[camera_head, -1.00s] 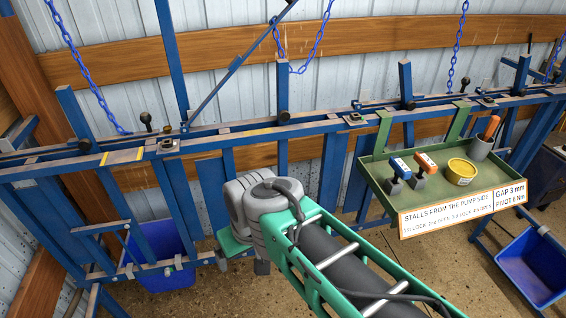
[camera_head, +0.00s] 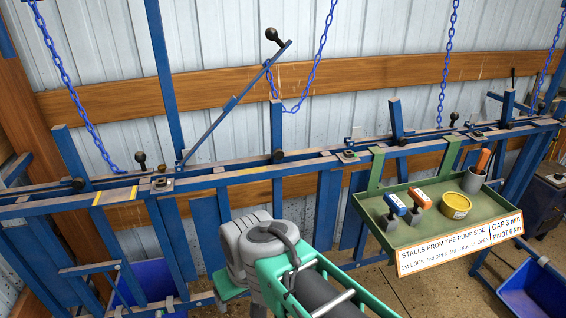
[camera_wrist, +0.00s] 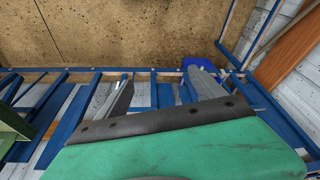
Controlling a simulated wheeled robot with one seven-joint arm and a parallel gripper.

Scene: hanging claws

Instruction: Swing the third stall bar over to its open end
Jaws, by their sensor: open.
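A blue stall bar (camera_head: 232,105) with a black ball knob (camera_head: 273,36) stands tilted up to the right from the top rail (camera_head: 230,182) in the head view. Other black knobs show at the left (camera_head: 140,158) and right (camera_head: 454,117), low along the rail. I cannot tell which bar counts as the third. My gripper (camera_wrist: 158,75) is open and empty in the wrist view, its two grey fingers apart over the blue frame. In the head view my arm stands in front of the rail, below the tilted bar, and hides the fingers.
A green tray (camera_head: 400,240) hangs on the rail at right, holding two clamp-like tools, a yellow tin (camera_head: 456,206) and a cup. Its sign (camera_head: 445,249) mentions lock and open stalls. Blue chains (camera_head: 314,60) hang above. A blue bin (camera_head: 530,290) stands at lower right.

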